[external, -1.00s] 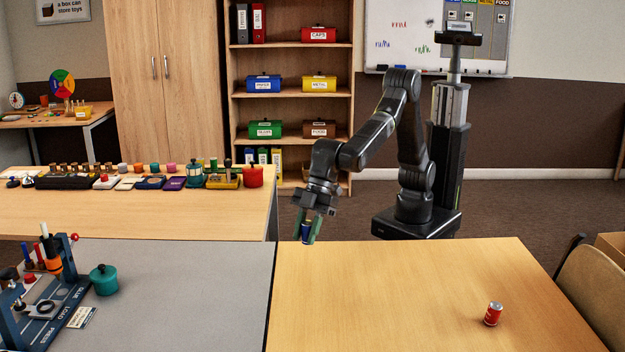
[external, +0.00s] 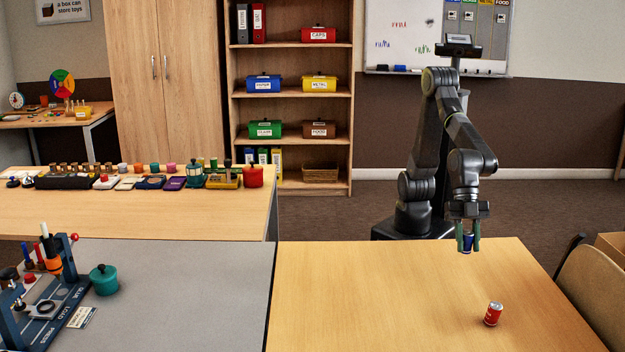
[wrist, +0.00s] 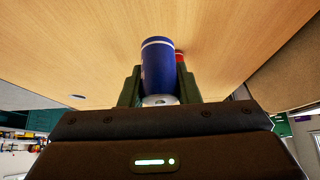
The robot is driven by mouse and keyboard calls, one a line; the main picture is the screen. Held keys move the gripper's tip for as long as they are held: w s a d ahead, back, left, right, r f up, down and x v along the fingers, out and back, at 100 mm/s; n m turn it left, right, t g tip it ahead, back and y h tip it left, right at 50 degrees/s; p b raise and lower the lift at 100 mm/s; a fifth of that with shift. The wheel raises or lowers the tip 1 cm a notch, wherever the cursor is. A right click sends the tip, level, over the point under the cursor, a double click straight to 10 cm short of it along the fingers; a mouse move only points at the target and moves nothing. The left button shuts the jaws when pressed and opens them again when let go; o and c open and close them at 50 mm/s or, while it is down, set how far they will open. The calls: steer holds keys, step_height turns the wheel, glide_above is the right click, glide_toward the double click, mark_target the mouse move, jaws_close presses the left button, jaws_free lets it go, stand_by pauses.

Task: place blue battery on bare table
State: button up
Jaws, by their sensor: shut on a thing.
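The blue battery (wrist: 158,68) is a blue cylinder with a pale band near one end. My gripper (external: 467,241) is shut on it, with one green finger on each side. In the external view the blue battery (external: 467,243) is upright in the fingers, above the far right part of the bare wooden table (external: 380,290). A gap to the table surface seems to show, but its height is hard to tell. In the wrist view the fingers (wrist: 158,88) flank the battery, and its far end points toward the wood.
The table's middle and left are clear. A grey table (external: 190,290) adjoins on the left. A chair (external: 600,290) is at right.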

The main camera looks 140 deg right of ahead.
steer(key=f, duration=0.1)
steer(key=f+b, duration=0.1)
steer(key=f, duration=0.1)
steer(key=s+f, duration=0.1)
steer(key=shift+a+f, duration=0.2)
steer(key=shift+f, duration=0.2)
steer(key=shift+w+f+b, duration=0.1)
steer(key=shift+f+b, duration=0.75)
steer(key=shift+f, duration=1.8)
steer(key=shift+f, duration=0.2)
steer(key=o, duration=1)
steer(key=shift+o, duration=0.2)
